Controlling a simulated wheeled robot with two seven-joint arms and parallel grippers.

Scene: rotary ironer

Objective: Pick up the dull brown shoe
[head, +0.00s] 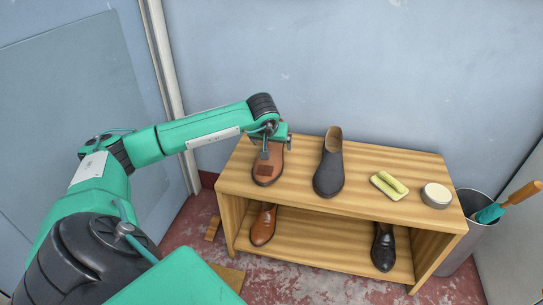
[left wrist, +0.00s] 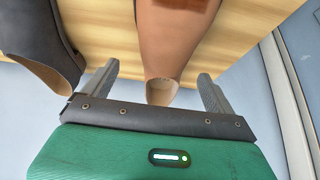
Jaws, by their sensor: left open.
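The dull brown shoe (head: 267,174) lies on the left end of the bench's top board, with a darker brown patch on it. My left gripper (head: 270,147) is open over its far end and hides part of it. In the left wrist view the shoe (left wrist: 172,45) runs between the two spread fingers of the gripper (left wrist: 158,70), with its open heel end toward the palm. Neither finger clearly touches it. My right gripper is not in view.
A dark grey boot (head: 329,170) stands just right of the shoe. Further right are a yellow-green object (head: 390,186) and a round tin (head: 436,195). A shiny brown shoe (head: 263,226) and a black shoe (head: 383,248) stand on the bench's lower shelf (head: 320,250). A bin (head: 466,235) stands at right.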

